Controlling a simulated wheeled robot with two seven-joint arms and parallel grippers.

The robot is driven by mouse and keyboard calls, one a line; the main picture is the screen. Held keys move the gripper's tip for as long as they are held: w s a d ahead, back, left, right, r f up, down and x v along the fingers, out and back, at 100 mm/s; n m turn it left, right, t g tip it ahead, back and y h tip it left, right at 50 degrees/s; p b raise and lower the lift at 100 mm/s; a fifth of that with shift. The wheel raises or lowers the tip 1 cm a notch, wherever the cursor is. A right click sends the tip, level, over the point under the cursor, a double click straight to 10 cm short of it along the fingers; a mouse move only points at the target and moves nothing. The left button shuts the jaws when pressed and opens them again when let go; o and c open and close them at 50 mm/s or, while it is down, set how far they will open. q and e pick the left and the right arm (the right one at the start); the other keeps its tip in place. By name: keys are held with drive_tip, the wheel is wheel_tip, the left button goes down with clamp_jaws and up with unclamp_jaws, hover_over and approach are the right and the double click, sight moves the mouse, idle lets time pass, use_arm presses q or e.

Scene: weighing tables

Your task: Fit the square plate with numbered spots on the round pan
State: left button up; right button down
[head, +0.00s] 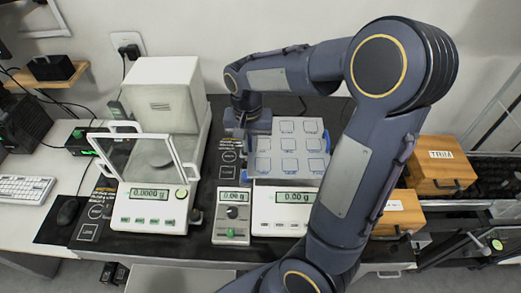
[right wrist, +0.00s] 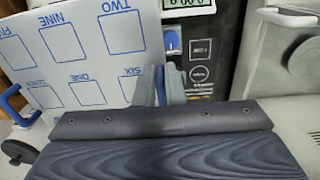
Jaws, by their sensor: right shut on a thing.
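The square plate (head: 288,157) is pale with blue numbered squares and a blue handle on each side. It also shows in the right wrist view (right wrist: 85,85), lettered with number words. My right gripper (head: 247,138) is at the plate's left edge, its fingers (right wrist: 160,88) shut on a blue handle. The plate lies over the back of the white scale (head: 287,212), whose display reads about 0.00; any pan under it is hidden. I cannot tell whether the plate rests or hovers. A round pan (head: 153,157) shows inside the left balance. My left gripper is out of view.
The left balance (head: 165,95) has a glass shield in front. A small grey unit (head: 232,218) stands between it and the scale. Wooden boxes (head: 440,163) stand at the right. My right arm crosses over the scale's right side.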

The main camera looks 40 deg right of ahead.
sight(259, 144)
drive_tip(key=d+f, duration=0.3)
drive_tip(key=f, duration=0.1)
drive_tip(key=shift+w+d, duration=0.15)
drive_tip(key=shift+w, duration=0.2)
drive_tip(key=shift+d+f, duration=0.2)
drive_tip(key=shift+f, duration=1.65)
drive_tip(key=shift+f, duration=0.25)
drive_tip(key=c, duration=1.5)
unclamp_jaws()
